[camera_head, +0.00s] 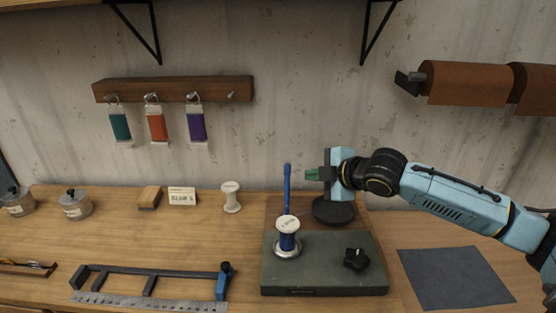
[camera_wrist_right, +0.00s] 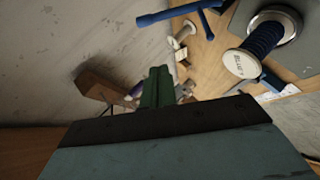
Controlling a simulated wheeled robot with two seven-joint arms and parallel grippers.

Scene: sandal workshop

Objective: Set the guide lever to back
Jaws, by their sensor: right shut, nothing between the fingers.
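A blue upright lever (camera_head: 287,188) stands behind the spool on the dark green machine base (camera_head: 325,290); I take it for the guide lever. In the right wrist view the blue lever (camera_wrist_right: 172,13) shows at the top, apart from my fingers. My right gripper (camera_head: 309,174) is shut and empty, its green fingertips pointing left, just right of the lever's upper part with a small gap in the picture. The fingertips also show in the right wrist view (camera_wrist_right: 158,80). My left gripper is not in view.
A blue-wound spool (camera_head: 288,225) and a black knob (camera_head: 356,259) are on the base. A black round disc (camera_head: 334,210) is below my right gripper. A white spool (camera_head: 231,197) stands left. A dark mat (camera_head: 454,278) lies right.

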